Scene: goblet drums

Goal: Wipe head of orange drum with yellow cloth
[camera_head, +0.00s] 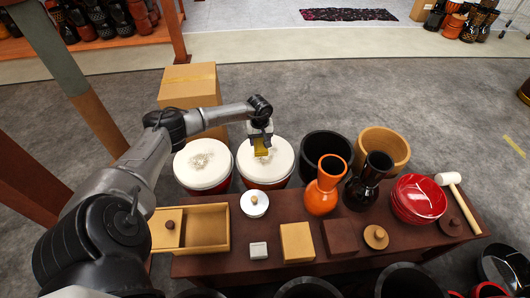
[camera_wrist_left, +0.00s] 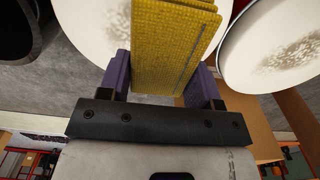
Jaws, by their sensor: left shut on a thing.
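My left gripper (camera_head: 261,146) is shut on a yellow cloth (camera_head: 262,150), folded and boxy, which also shows between its purple fingers in the left wrist view (camera_wrist_left: 170,50). The cloth is over the white head of the right-hand drum (camera_head: 280,170), whose body shows as a reddish-orange strip under the rim. Grey-brown smudges lie on this head around the cloth. I cannot tell whether the cloth touches the head. A second white-headed drum (camera_head: 203,165) with a reddish body and a smudged head stands to its left. My right gripper is not in view.
An orange goblet drum (camera_head: 322,193) and a black one (camera_head: 369,178) stand on the dark red table to the right, before two open-topped drums. An open wooden box (camera_head: 208,227), a white lidded pot (camera_head: 254,203), small boxes, red bowls (camera_head: 417,198) and a mallet (camera_head: 456,195) crowd the table. A cardboard box (camera_head: 188,85) stands behind.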

